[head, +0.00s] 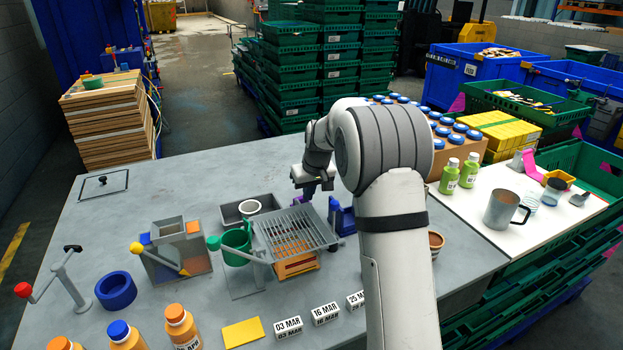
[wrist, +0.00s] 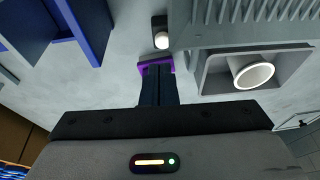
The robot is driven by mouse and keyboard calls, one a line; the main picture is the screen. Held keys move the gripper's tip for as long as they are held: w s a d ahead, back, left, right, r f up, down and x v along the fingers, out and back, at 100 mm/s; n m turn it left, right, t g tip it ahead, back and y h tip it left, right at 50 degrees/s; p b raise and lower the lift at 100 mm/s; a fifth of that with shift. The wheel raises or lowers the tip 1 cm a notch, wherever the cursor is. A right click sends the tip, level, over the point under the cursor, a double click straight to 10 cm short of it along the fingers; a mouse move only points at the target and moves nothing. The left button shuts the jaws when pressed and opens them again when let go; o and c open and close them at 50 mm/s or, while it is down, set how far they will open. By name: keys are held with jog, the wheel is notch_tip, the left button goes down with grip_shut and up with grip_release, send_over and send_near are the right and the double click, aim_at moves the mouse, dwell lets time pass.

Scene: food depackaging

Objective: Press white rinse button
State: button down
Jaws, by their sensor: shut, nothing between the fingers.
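The white rinse button (wrist: 161,40) shows in the wrist view as a small round white cap on a dark base. It lies just beyond the tips of my gripper (wrist: 157,68), with a small gap between them in the picture. My gripper is shut and empty, pointing at the grey table. A purple edge (wrist: 142,68) shows around the fingertips; I cannot tell whether the fingers touch it. In the head view my gripper (head: 312,190) is low behind the slatted grey rack. I cannot make out the button in the head view.
The slatted rack (head: 292,228) stands close in front of my gripper. A grey basin (wrist: 215,80) with a white cup (wrist: 254,75) is beside it. A blue holder (head: 343,217) is on the other side. Bare table (head: 200,180) lies towards the left.

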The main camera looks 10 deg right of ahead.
jog(key=shift+a+f+p, duration=0.15)
jog(key=shift+f+p, duration=0.05)
jog(key=shift+f, duration=0.9)
jog(key=shift+a+f+p, duration=0.1)
jog(key=shift+f+p, duration=0.05)
jog(key=shift+f, duration=0.95)
notch_tip(320, 180, down, 2)
jog(key=shift+f+b, duration=0.1)
jog(key=shift+b, duration=0.95)
jog(key=shift+s, duration=0.2)
jog(key=shift+s+a+f, duration=0.1)
jog(key=r+p, duration=0.1)
jog(key=r, duration=0.1)
jog(key=r+p, duration=0.1)
jog(key=r, duration=0.3)
jog(key=shift+w+d+p, duration=0.3)
jog(key=shift+p, duration=0.1)
jog(key=b+v, duration=0.2)
jog(key=v, duration=0.7)
jog(key=shift+r, duration=0.2)
